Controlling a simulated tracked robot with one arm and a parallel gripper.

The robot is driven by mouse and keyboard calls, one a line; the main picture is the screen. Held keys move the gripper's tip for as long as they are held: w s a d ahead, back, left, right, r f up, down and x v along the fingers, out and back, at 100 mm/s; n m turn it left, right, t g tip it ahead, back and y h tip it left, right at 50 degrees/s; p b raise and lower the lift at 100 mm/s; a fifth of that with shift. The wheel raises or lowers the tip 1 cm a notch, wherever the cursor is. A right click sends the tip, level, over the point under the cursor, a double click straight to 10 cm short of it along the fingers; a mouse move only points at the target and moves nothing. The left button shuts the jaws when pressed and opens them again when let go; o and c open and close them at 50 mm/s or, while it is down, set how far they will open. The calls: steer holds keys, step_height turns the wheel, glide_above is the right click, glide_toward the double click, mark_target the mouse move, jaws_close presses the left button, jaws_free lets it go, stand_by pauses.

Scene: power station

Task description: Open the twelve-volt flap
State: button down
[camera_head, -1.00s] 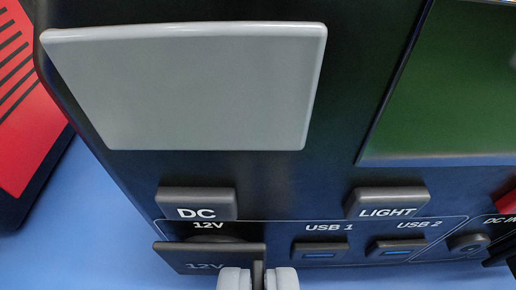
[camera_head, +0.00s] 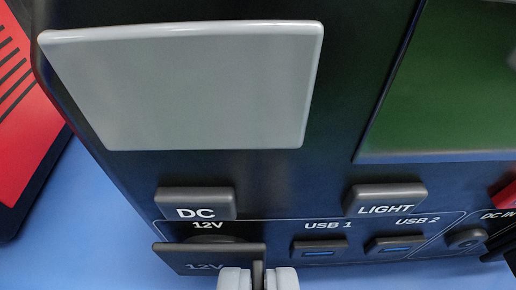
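The twelve-volt flap (camera_head: 205,260) is a dark grey cover marked 12V at the lower left of the power station's front panel, below the DC button. A dark rounded edge shows just above and behind it. My gripper (camera_head: 258,279) is at the bottom edge of the view, at the flap's right end. Its two pale fingertips stand on either side of a narrow dark tab (camera_head: 258,272) at that end and appear to touch it. The lower parts of the fingers and the flap's lower right corner are cut off or hidden.
The DC button (camera_head: 196,204) and LIGHT button (camera_head: 386,199) are above. USB 1 (camera_head: 319,248) and USB 2 (camera_head: 395,246) covers lie to the right. A large grey plate (camera_head: 190,90) and a green screen (camera_head: 450,90) are higher up. A red-and-black object (camera_head: 25,130) stands left.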

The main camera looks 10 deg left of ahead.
steer(key=p, duration=0.3)
stand_by(0.5)
steer(key=shift+s+d+f+m+h+p, duration=0.15)
steer(key=shift+s+m+h+p, duration=0.2)
steer(key=shift+p, duration=1.4)
steer(key=shift+s+a+r+m+h+p, duration=0.2)
steer(key=shift+a+m+h+p, duration=0.25)
steer(key=shift+p, duration=1.4)
steer(key=shift+d+f+h+p, duration=0.2)
steer(key=shift+d+h+p, duration=0.1)
steer(key=shift+p, duration=0.4)
steer(key=shift+a+r+m+p, duration=0.1)
steer(key=shift+a+m+p, duration=0.15)
steer(key=shift+p, duration=0.6)
steer(key=shift+s+d+m+h+p, duration=0.15)
steer(key=shift+m+h+p, duration=0.4)
steer(key=shift+p, duration=1)
steer(key=shift+s+a+h+p, duration=0.15)
steer(key=shift+a+h+p, duration=0.2)
steer(key=shift+p, duration=0.8)
steer(key=shift+d+m+h+p, duration=0.2)
steer(key=shift+m+h+p, duration=0.1)
steer(key=shift+m+p, duration=0.3)
